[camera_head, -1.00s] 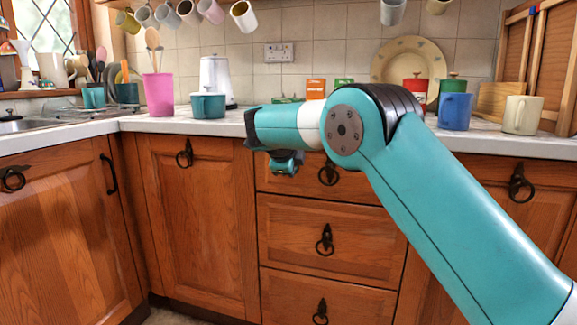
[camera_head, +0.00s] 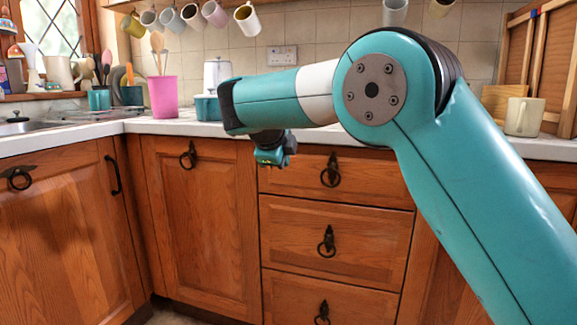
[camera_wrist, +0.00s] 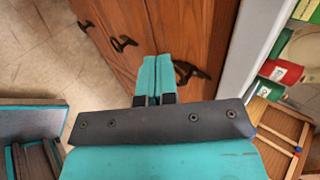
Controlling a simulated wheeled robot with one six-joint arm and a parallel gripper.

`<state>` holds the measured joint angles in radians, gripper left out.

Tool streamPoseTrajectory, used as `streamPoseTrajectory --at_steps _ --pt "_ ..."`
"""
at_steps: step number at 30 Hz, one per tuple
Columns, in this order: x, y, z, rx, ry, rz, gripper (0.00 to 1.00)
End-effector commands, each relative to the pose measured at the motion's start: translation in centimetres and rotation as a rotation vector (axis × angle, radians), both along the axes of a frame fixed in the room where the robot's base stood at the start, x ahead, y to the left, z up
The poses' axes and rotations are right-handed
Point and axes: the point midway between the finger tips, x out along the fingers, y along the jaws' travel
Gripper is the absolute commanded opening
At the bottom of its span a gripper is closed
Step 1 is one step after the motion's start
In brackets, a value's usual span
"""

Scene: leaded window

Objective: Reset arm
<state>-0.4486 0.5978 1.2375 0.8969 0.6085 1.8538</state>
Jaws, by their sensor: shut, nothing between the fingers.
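My gripper shows in the wrist view (camera_wrist: 154,78) as two teal fingers pressed together with nothing between them. It points down past the wooden drawer fronts, and a dark ring handle (camera_wrist: 188,72) lies just right of the fingertips in the picture. In the head view my teal and white arm reaches left across the picture. Its wrist hangs in front of the counter edge, above the drawers, and the fingers there are mostly hidden.
The worktop (camera_head: 155,126) holds a pink cup (camera_head: 163,97), a teal pot (camera_head: 208,107) and a cream mug (camera_head: 524,117). Mugs hang above, including a white one (camera_head: 247,18). Wooden drawers (camera_head: 340,235) with ring handles stand below.

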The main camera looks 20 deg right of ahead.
Motion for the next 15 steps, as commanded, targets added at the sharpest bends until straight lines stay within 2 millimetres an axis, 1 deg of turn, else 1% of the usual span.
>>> streamPoseTrajectory --at_steps 1,3,10,11,13,14,15 --pt "-0.5 0.4 0.7 0.000 0.000 0.003 0.00" --pt "-0.9 0.7 1.2 -0.001 0.000 0.002 0.00" --pt "-1.6 0.9 1.6 -0.010 0.014 0.021 0.00" --pt "-1.8 0.8 1.6 -0.018 0.029 0.045 0.00" --pt "-2.6 0.7 1.5 -0.058 0.090 0.152 0.00" --pt "-3.2 0.7 1.4 -0.083 0.130 0.222 0.00" --pt "-4.3 0.8 1.2 -0.124 0.190 0.339 0.00"
